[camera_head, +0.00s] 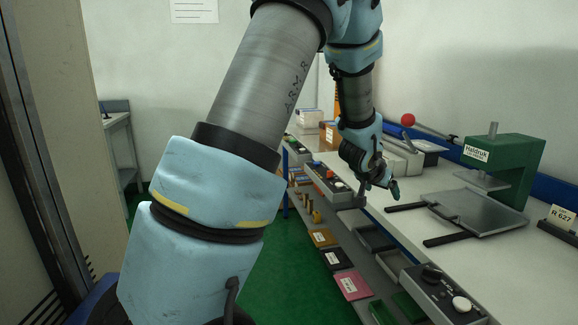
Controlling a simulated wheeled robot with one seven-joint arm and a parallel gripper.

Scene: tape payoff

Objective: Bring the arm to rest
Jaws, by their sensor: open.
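My arm crosses the middle of the view, bent high with its forearm hanging down. My gripper (390,187) is at its lower end, near the front edge of the white workbench (400,186). The fingers are small and partly hidden by the wrist. I see nothing held in them, and the gripper is open. The gap between the gripper and the bench top is hard to judge.
A green press (513,165) marked Haldruk and a grey plate with dark handles (475,212) are on the bench. A control box with knobs (440,292) is at the front. Bins and coloured boxes (350,285) sit below. Green floor (300,275) is open at left.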

